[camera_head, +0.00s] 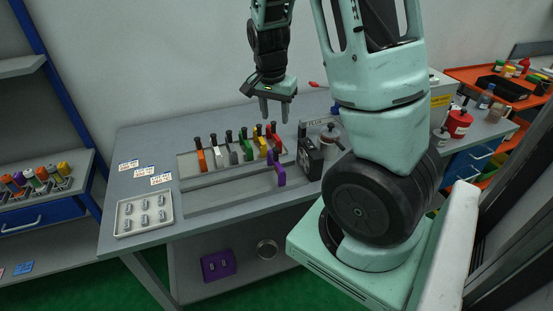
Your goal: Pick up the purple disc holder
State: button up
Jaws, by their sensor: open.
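A purple holder (279,174) stands on the grey workbench, in front of the right end of a row of similar coloured holders. A dark part shows at its top. A flat purple piece (218,265) with small light parts lies on the shelf below; I cannot tell whether it is a disc holder. My gripper (276,112) is open and empty, fingers pointing down. In the picture it is above the right part of the row and above the purple holder, apart from both. I cannot judge its exact height.
The row holds orange (201,160), white, grey, green, yellow (263,147) and red holders. A black box (309,158) stands just right of the purple holder. A light tray (144,214) with small metal parts lies at the bench's left. The bench front is mostly clear.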

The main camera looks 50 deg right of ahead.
aim_at(276, 149)
jog(key=f, duration=0.3)
jog(key=f+p, duration=0.1)
jog(key=f, duration=0.3)
jog(key=d+f, duration=0.1)
jog(key=f, duration=0.2)
jog(key=shift+w+d+f, duration=0.1)
jog(key=shift+w+f, duration=0.1)
jog(key=shift+w, duration=0.1)
jog(key=shift+w+d+f+p, duration=0.2)
jog(key=shift+f+p, duration=0.45)
jog(key=shift+f, duration=0.65)
jog(key=shift+w+d+f+p, duration=0.15)
jog(key=shift+f+p, duration=0.45)
jog(key=shift+f, duration=0.7)
jog(key=shift+s, duration=0.1)
grip_shut()
